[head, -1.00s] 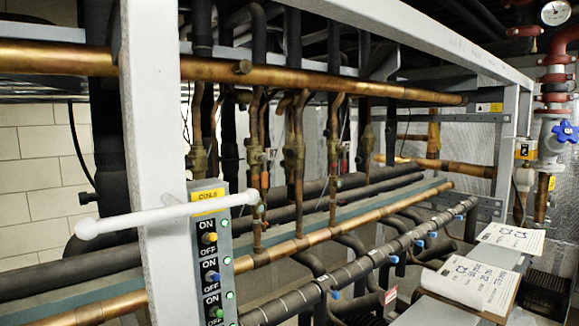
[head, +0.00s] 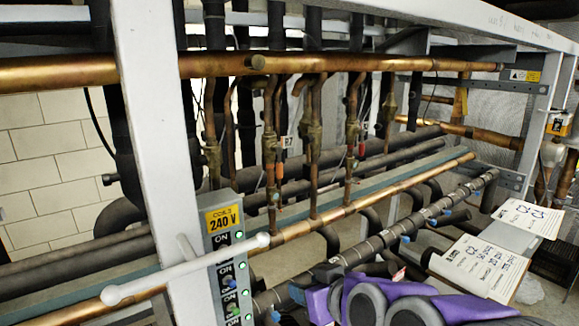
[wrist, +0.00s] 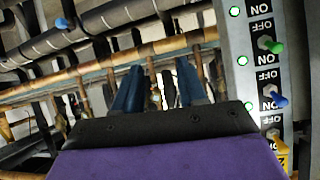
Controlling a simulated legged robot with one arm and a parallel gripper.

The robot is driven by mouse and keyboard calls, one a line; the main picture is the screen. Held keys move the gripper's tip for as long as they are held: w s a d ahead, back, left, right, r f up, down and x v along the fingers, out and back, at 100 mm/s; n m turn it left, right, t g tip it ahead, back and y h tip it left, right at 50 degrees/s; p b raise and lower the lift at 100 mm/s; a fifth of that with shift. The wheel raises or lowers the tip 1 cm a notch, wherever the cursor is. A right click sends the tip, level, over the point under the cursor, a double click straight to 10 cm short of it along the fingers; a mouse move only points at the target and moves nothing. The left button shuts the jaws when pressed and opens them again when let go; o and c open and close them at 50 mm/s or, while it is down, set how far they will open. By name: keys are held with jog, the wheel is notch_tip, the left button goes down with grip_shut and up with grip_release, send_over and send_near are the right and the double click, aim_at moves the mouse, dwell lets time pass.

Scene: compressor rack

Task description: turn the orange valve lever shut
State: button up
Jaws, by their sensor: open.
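Small orange-red handle-like pieces show among the upright copper pipes in the head view, one at the left (head: 278,171) and one to its right (head: 362,149). I cannot tell for certain which is the valve lever. In the wrist view, which looks upside down, my gripper (wrist: 158,82) has its two dark blue fingers apart with nothing between them. The fingers point toward the copper pipes behind, and no contact shows.
A switch panel (head: 229,245) with toggles and green lights stands by the white post (head: 150,130); it is close beside my gripper in the wrist view (wrist: 262,75). A white rod (head: 190,269) juts out there. Horizontal copper pipes (head: 420,182) and paper cards (head: 480,264) lie right.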

jog(key=w+a+r+t+y, duration=0.15)
jog(key=w+r+t, duration=0.4)
jog(key=r, duration=0.55)
jog(key=p, duration=0.1)
send_near(281, 172)
jog(key=w+a, duration=0.2)
jog(key=a, duration=0.1)
jog(key=shift+t, duration=0.35)
jog(key=x, duration=0.5)
jog(key=d+f+x, duration=0.1)
jog(key=x, duration=0.2)
jog(key=shift+w+a+p, duration=0.1)
jog(key=shift+w+p, duration=0.2)
jog(key=shift+w, duration=0.3)
jog(key=shift+s+a, duration=0.1)
jog(key=shift+a, duration=0.15)
jog(key=shift+s+r, duration=0.1)
jog(key=shift+d, duration=1)
jog(key=c, duration=0.3)
jog(key=shift+a+r, duration=0.1)
jog(key=shift+a, duration=0.2)
grip_shut()
